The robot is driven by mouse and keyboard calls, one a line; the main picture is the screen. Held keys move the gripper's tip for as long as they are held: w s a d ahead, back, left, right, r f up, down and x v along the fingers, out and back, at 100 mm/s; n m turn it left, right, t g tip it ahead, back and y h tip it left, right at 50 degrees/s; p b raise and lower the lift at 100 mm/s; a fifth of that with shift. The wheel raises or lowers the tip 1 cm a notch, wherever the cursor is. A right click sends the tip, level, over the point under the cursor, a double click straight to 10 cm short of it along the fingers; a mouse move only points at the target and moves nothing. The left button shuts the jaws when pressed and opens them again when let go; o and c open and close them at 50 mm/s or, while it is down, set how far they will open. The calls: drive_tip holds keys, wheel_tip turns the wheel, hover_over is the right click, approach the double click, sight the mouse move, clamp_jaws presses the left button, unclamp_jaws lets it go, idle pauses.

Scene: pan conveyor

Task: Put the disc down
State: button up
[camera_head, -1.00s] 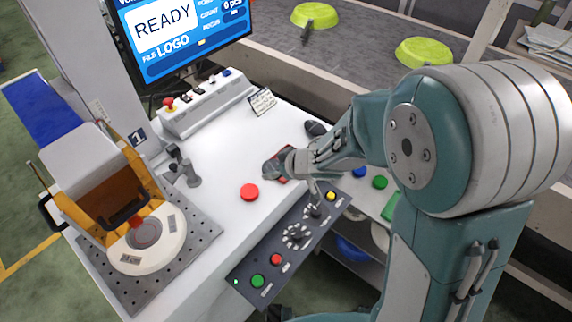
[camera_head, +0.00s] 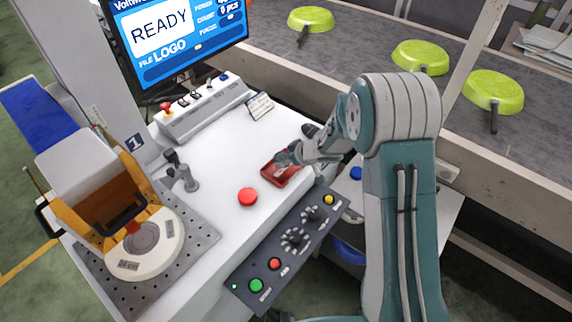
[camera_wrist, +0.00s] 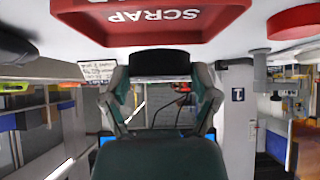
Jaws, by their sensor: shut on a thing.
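My gripper (camera_head: 287,156) is at the far side of the red scrap tray (camera_head: 270,176), low near the white table top. In the wrist view the gripper (camera_wrist: 160,66) has a dark piece (camera_wrist: 160,62) between its fingers. I take this to be the disc, seen edge-on; its round face is hidden. In the wrist view, which is upside down, the scrap tray (camera_wrist: 150,36) with its SCRAP lettering is just beyond the fingertips. I cannot tell whether the disc touches the tray.
A red round knob (camera_head: 248,197) stands left of the tray, beside the dark control panel (camera_head: 240,272). A fixture (camera_head: 140,262) with a round pale plate is at left. Lime-green pans (camera_head: 492,88) lie on the conveyor. Clear table lies between knob and switch box (camera_head: 205,108).

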sight(286, 170)
drive_tip(key=shift+w+f, duration=0.15)
drive_tip(key=shift+f, duration=0.75)
drive_tip(key=shift+w+f, duration=0.15)
drive_tip(key=shift+f, duration=0.75)
drive_tip(key=o, duration=1.1)
drive_tip(key=shift+d+f, duration=0.1)
drive_tip(key=shift+c, duration=0.2)
drive_tip(key=v, duration=1.2)
